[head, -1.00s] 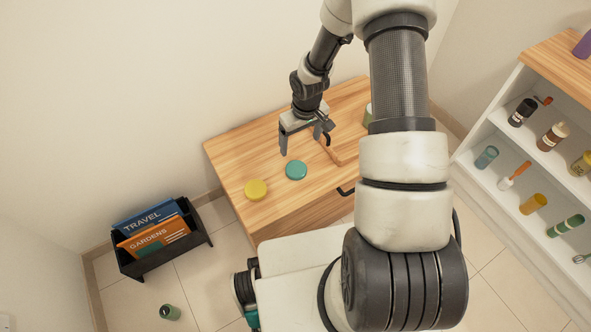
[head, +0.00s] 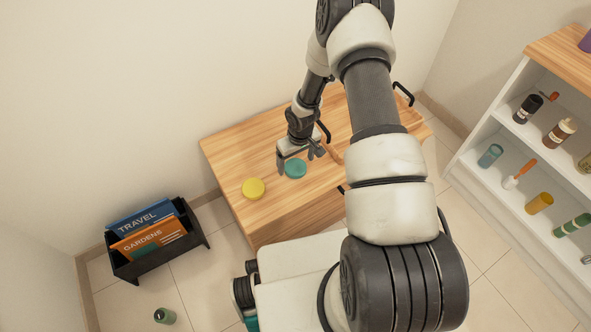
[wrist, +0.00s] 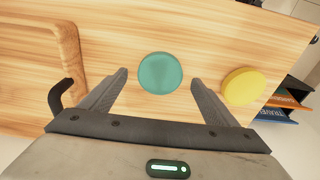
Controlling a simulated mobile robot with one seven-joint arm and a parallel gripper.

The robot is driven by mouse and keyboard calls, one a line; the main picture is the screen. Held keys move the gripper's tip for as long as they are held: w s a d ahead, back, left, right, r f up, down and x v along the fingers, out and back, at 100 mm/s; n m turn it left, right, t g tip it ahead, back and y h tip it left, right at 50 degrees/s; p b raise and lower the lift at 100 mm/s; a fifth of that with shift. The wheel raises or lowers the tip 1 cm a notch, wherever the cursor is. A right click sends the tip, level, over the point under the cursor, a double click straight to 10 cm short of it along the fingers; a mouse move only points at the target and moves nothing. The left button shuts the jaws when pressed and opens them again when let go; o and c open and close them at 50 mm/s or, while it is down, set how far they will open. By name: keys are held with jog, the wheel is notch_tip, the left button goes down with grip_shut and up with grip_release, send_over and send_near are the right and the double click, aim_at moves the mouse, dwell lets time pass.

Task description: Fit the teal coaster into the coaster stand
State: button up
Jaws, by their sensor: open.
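The teal coaster (head: 295,170) is a round disc lying flat on the wooden table. My gripper (head: 298,160) is open and empty, pointing down just above and behind it in the head view. In the wrist view, the teal coaster (wrist: 160,74) shows between the tips of my open gripper (wrist: 159,78), a little beyond them. I cannot tell whether the fingers touch it. I cannot make out a coaster stand; my arm covers part of the table.
A yellow coaster (head: 253,188) lies left of the teal one. A wooden tray with black handles (head: 403,93) lies at the table's right, partly behind my arm. A black rack (head: 197,224) with books stands on the floor left; shelves (head: 484,153) stand right.

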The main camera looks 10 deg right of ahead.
notch_tip(320, 180, down, 2)
jog(key=shift+w+f, duration=0.1)
jog(key=shift+w, duration=0.05)
jog(key=c, duration=1.2)
jog(key=shift+o, duration=0.2)
